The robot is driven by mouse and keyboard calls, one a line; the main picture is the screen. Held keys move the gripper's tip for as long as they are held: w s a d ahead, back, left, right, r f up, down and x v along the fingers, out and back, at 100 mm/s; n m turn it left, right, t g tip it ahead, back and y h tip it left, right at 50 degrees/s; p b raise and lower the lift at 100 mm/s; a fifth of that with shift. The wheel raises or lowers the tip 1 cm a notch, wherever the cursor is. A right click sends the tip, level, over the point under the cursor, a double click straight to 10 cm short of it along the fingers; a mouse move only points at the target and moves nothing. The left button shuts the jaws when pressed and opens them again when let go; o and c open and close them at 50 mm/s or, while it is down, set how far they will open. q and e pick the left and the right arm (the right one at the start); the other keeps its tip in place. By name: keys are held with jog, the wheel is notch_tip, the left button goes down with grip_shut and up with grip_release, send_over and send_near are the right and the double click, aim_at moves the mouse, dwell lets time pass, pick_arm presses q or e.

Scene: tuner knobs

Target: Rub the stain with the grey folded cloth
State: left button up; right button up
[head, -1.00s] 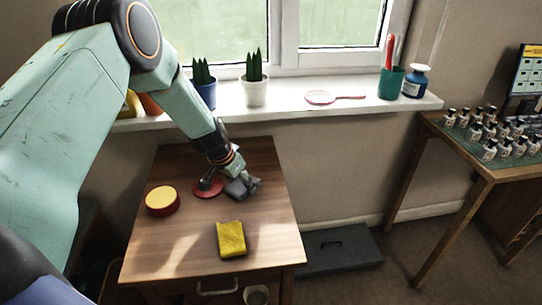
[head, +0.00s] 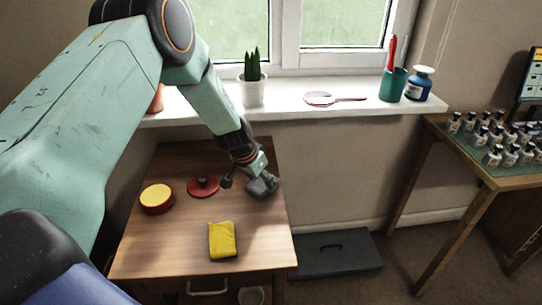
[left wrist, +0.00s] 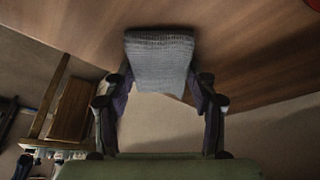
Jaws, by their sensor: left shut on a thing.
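The grey folded cloth (left wrist: 160,62) is held between the two fingers of my left gripper (left wrist: 163,85) in the left wrist view. In the head view my left gripper (head: 262,183) is low over the right side of the small wooden table (head: 180,240), with the grey cloth at its tip. I cannot tell whether the cloth touches the tabletop. I make out no stain; the arm and cloth cover part of the table. My right gripper is not in view.
A red lid with a knob (head: 203,187), a red tin with a yellow top (head: 157,198) and a yellow folded cloth (head: 222,239) lie left of the gripper. The windowsill (head: 300,108) behind holds a potted plant (head: 252,85). The table's front right is clear.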

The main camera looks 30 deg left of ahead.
pick_arm(q)
jog(key=shift+w+d, duration=0.3)
jog(key=shift+d, duration=0.2)
jog(key=shift+w+d+r, duration=0.1)
jog(key=shift+d+r, duration=0.05)
jog(key=shift+d, duration=0.05)
notch_tip(320, 180, up, 2)
jog(key=shift+p, duration=0.7)
jog(key=shift+a+r+p, duration=0.2)
jog(key=shift+r+p, duration=0.25)
jog(key=shift+r, duration=0.1)
notch_tip(320, 180, up, 2)
jog(key=shift+d+r+p, duration=0.1)
jog(key=shift+r+p, duration=0.05)
jog(key=shift+p, duration=0.85)
notch_tip(320, 180, up, 2)
jog(key=shift+r+p, duration=0.25)
jog(key=shift+p, duration=0.8)
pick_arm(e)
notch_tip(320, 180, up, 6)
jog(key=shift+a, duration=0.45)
pick_arm(q)
jog(key=shift+f, duration=0.1)
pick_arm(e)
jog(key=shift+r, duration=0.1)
